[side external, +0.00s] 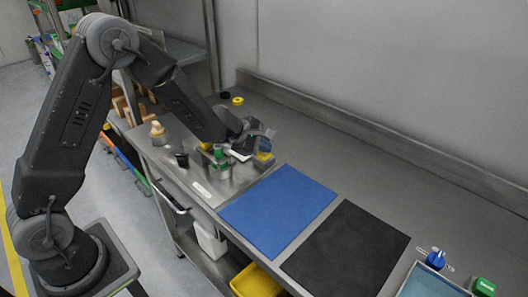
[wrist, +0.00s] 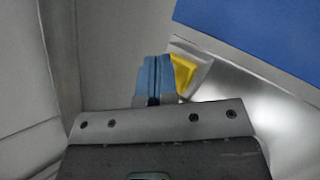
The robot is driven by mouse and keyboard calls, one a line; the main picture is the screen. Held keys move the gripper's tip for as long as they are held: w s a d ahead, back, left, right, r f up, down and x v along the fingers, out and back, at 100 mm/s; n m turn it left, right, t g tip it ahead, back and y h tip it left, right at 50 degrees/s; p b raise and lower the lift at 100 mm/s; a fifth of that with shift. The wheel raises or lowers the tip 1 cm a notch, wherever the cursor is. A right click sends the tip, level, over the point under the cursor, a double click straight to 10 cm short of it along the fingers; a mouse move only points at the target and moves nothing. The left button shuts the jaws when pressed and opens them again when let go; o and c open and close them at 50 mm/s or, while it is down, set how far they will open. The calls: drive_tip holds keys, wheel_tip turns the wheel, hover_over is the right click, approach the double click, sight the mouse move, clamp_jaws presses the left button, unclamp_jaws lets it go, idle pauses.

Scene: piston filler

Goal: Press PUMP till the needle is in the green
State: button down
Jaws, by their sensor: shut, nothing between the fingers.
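My gripper (side external: 264,146) is over the left end of the steel bench, pointing down, with its blue fingers closed together. The fingers also show in the wrist view (wrist: 153,80). A yellow part (side external: 264,156) is right at the fingertips; in the wrist view the yellow part (wrist: 183,72) shows just right of the fingers on a pale grey piece. Whether the fingers touch it I cannot tell. No PUMP lettering, gauge needle or green band can be made out.
A blue mat (side external: 280,208) and a black mat (side external: 346,250) lie to the right. A blue knob (side external: 435,259), a green block (side external: 484,287) and a pale blue tray (side external: 428,284) are at the far right. A cream-topped bottle (side external: 158,133) stands left. Bare steel lies behind the mats.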

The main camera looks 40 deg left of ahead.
sight(264, 154)
drive_tip(key=shift+f, duration=0.4)
idle(0.3)
drive_tip(key=shift+r, duration=1.25)
drive_tip(key=shift+r, duration=2.5)
